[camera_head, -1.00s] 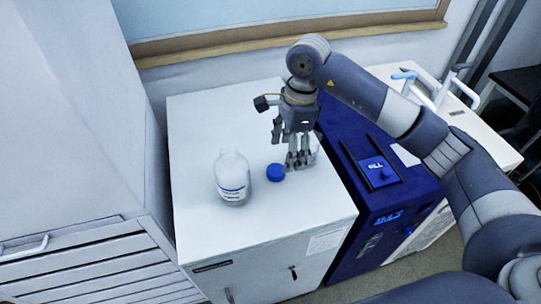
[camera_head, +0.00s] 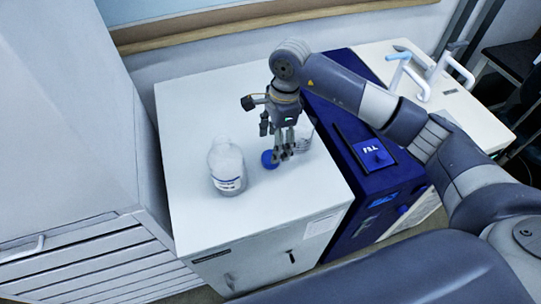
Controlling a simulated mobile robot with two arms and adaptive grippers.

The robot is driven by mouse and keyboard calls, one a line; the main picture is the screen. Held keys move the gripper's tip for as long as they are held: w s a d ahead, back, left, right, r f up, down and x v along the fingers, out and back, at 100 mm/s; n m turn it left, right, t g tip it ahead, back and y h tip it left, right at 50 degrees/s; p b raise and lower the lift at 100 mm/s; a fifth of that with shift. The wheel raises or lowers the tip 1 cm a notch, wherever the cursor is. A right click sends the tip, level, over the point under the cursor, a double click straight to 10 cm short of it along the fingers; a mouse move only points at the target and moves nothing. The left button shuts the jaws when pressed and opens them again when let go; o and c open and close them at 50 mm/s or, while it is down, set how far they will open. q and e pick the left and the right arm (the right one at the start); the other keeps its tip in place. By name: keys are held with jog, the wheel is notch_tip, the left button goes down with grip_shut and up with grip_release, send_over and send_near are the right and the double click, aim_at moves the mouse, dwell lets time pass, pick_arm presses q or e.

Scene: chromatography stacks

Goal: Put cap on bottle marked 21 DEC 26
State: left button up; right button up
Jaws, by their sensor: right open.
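A clear bottle (camera_head: 226,166) with a white and blue label stands upright on the white cabinet top; the writing on the label is too small to read. No cap shows on its neck. A blue cap (camera_head: 268,160) lies on the cabinet top to the right of the bottle. My left gripper is not in view.
A clear glass vessel (camera_head: 305,140) stands behind the gripper, partly hidden. A blue instrument (camera_head: 345,150) adjoins the white cabinet (camera_head: 200,110) on the right. A white table with pipettes (camera_head: 435,75) is farther right. The cabinet top's back left is clear.

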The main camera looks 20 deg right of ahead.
aim_at(271, 153)
jog(key=shift+f, duration=0.35)
jog(key=f+p, duration=0.1)
jog(key=f, duration=0.1)
jog(key=a+f+p, duration=0.1)
jog(key=f, duration=0.1)
jog(key=shift+f, duration=0.5)
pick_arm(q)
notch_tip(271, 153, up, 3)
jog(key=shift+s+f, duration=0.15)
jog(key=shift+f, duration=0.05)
pick_arm(e)
jog(key=c, duration=1)
